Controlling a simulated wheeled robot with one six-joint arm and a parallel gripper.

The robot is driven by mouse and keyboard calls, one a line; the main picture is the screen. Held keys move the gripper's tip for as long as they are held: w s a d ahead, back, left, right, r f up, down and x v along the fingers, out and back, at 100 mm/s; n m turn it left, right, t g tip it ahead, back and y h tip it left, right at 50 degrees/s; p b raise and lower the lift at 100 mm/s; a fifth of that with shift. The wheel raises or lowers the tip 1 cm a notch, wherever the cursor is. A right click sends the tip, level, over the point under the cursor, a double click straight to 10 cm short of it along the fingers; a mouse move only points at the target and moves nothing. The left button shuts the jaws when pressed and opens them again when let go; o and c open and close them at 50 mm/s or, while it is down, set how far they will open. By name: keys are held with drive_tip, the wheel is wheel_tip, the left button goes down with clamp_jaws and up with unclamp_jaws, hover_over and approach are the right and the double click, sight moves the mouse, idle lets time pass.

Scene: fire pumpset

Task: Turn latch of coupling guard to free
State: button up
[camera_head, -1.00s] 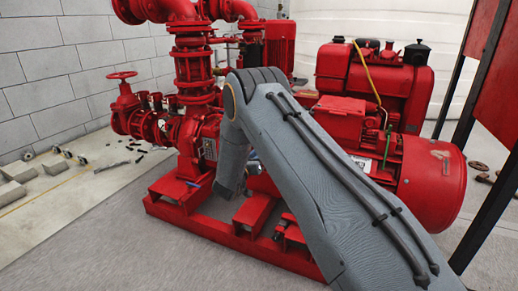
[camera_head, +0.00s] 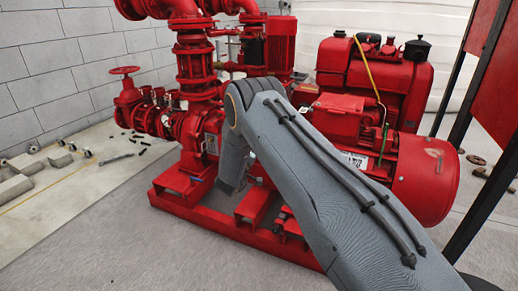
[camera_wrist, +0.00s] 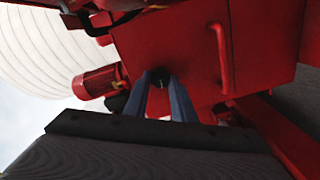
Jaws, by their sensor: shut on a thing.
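The coupling guard (camera_wrist: 190,50) is a red box that fills the middle of the wrist view, with a red bar handle (camera_wrist: 220,58) on its face. The latch (camera_wrist: 160,77) is a small dark knob on that face, left of the handle. My gripper (camera_wrist: 161,88) has its two blue-grey fingers on either side of the latch, shut on it. The fingers partly cover the latch, so its turn angle is hard to tell. In the head view my grey arm hides the fingers, the latch and most of the guard.
The red pump (camera_head: 193,135) and its pipes stand left of my arm. The red motor (camera_head: 424,180) is to the right, with a red engine (camera_head: 372,85) behind. The red base frame (camera_head: 215,222) runs below. Concrete blocks (camera_head: 25,164) lie at far left; open floor is at front left.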

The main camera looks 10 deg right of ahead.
drive_tip(key=shift+n, duration=0.4)
drive_tip(key=o, duration=1.1)
drive_tip(key=shift+c, duration=0.2)
drive_tip(key=p+v, duration=0.2)
drive_tip(key=v, duration=0.6)
drive_tip(key=shift+p, duration=0.3)
